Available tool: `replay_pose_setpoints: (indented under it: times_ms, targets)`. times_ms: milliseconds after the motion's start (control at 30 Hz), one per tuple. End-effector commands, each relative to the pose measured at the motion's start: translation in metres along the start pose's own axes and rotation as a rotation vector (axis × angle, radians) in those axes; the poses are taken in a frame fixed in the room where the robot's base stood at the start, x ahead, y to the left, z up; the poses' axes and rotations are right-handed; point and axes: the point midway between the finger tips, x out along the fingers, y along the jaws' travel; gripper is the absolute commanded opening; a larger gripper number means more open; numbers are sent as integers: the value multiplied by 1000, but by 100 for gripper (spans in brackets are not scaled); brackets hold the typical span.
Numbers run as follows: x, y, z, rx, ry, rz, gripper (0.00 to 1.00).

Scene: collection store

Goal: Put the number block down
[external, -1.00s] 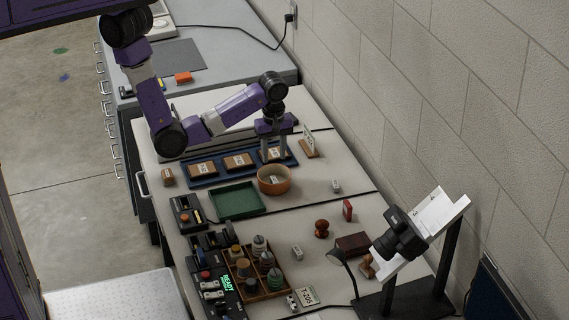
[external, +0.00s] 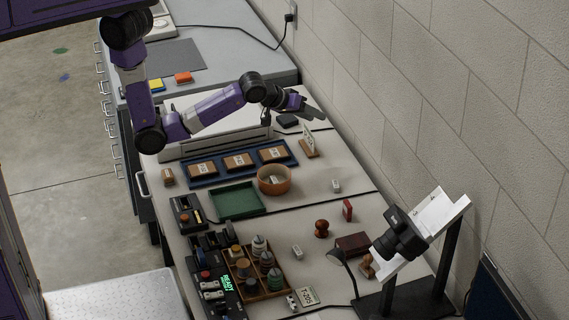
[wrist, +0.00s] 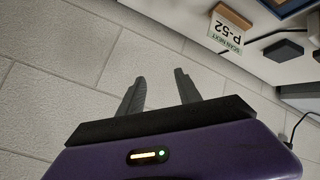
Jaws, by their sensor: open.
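Three brown blocks with white number labels, a left one (external: 201,169), a middle one (external: 238,161) and a right one (external: 273,154), sit in a row in the blue tray (external: 220,165). The labels are too small to read. My gripper (external: 308,107) is open and empty, raised beyond the tray towards the wall. In the wrist view its two fingers (wrist: 158,82) stand apart with only the wall between them.
A card marked P-52 (wrist: 229,30) stands beside the tray on a wooden base. A black box (external: 287,121) lies behind it. An orange bowl (external: 274,188) and a green tray (external: 237,203) are in front of the blue tray.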

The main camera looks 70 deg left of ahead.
Motion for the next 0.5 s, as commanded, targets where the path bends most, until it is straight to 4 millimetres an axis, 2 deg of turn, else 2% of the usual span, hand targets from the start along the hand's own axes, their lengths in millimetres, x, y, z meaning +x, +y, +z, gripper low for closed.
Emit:
replay_pose_setpoints:
  times_ms: [33, 100, 200, 367, 500]
  targets:
    - [-7, -9, -8, 107, 67, 46, 41]
    - [-22, -12, -17, 248, 155, 115, 41]
    - [-48, -18, -18, 422, 260, 196, 41]
    - [-97, -34, -3, 637, 387, 293, 41]
    - [-144, -52, 20, 763, 466, 350, 41]
